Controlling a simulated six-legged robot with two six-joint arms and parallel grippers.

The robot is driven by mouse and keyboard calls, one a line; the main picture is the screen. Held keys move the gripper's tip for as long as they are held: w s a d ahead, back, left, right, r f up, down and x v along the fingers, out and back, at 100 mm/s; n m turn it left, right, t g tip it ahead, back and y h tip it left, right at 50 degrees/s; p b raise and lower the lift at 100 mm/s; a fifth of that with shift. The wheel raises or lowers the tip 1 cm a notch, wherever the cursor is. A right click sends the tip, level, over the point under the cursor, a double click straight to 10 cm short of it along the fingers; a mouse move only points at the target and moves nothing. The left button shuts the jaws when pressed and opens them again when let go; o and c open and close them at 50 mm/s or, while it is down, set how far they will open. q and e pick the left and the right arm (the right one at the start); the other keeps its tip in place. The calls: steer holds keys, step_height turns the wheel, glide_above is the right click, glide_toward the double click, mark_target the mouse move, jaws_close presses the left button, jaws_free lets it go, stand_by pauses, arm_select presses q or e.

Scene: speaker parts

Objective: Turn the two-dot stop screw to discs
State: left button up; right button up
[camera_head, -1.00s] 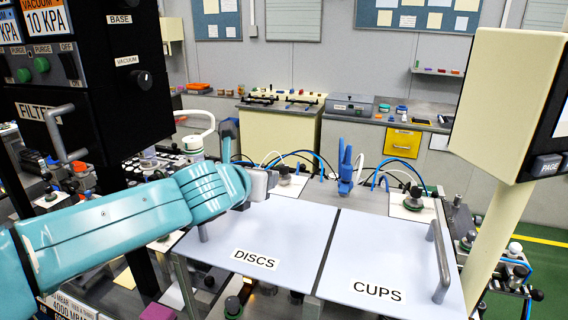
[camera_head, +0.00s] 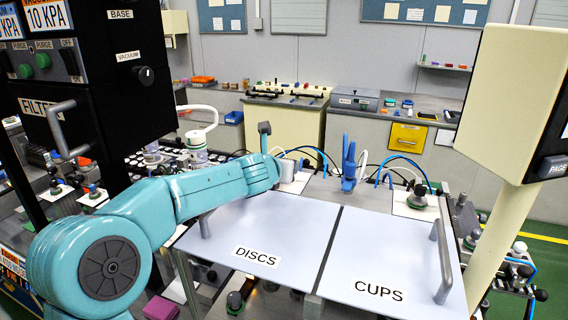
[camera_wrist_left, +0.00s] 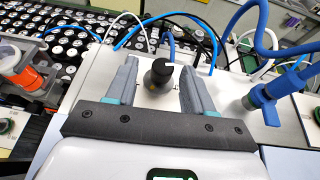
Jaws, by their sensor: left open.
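My left arm reaches in from the left in the head view, and its gripper (camera_head: 287,172) is behind the far left corner of the DISCS panel (camera_head: 225,222). In the left wrist view the gripper (camera_wrist_left: 157,64) is open, with one finger on each side of a black knob (camera_wrist_left: 161,74). The knob stands on a pale plate with a gap to either finger. A small yellowish mark shows low on the knob, but I cannot make out two dots or which way it is set. My right gripper is not in view.
The CUPS panel (camera_head: 390,255) lies right of the DISCS panel, with a grey handle (camera_head: 441,262) at its right edge. A blue upright fitting (camera_head: 348,163) with hoses stands right of my gripper, and also shows in the wrist view (camera_wrist_left: 262,98). A black cabinet (camera_head: 90,90) rises at left.

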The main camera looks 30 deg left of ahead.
arm_select(q)
steer(key=shift+w+d+f, duration=0.1)
steer(key=shift+w+f, duration=0.2)
steer(key=shift+w, duration=0.5)
steer(key=shift+s+r, duration=0.15)
steer(key=shift+s, duration=0.25)
steer(key=shift+s+a, duration=0.1)
steer(key=shift+a, duration=0.15)
steer(key=shift+c, duration=0.6)
steer(key=shift+w+d, duration=0.25)
jaws_close()
steer(key=shift+a, duration=0.1)
